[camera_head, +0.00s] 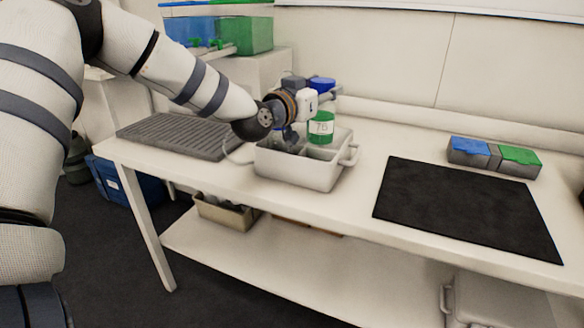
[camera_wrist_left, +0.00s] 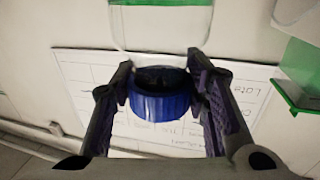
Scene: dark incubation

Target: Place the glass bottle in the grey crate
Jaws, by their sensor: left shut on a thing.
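The glass bottle (camera_head: 320,128) has a blue cap and a green label with a white patch. It looks upright, at the right rear of the pale grey crate (camera_head: 292,171), with its lower end at about rim height in the picture. I cannot tell whether it touches the crate. My left gripper (camera_head: 331,95) is shut on the bottle near its cap. In the left wrist view the blue cap (camera_wrist_left: 160,105) shows between the two dark fingers (camera_wrist_left: 165,95), with clear glass above it. The crate is divided inside, and my arm hides its left rear part. My right gripper is out of view.
A grey ribbed tray (camera_head: 180,135) lies left of the crate. A black mat (camera_head: 465,207) and a box with blue and green lids (camera_head: 494,157) lie to the right. Blue and green bins (camera_head: 249,36) stand behind my arm. The white table (camera_head: 365,165) is bare between crate and mat.

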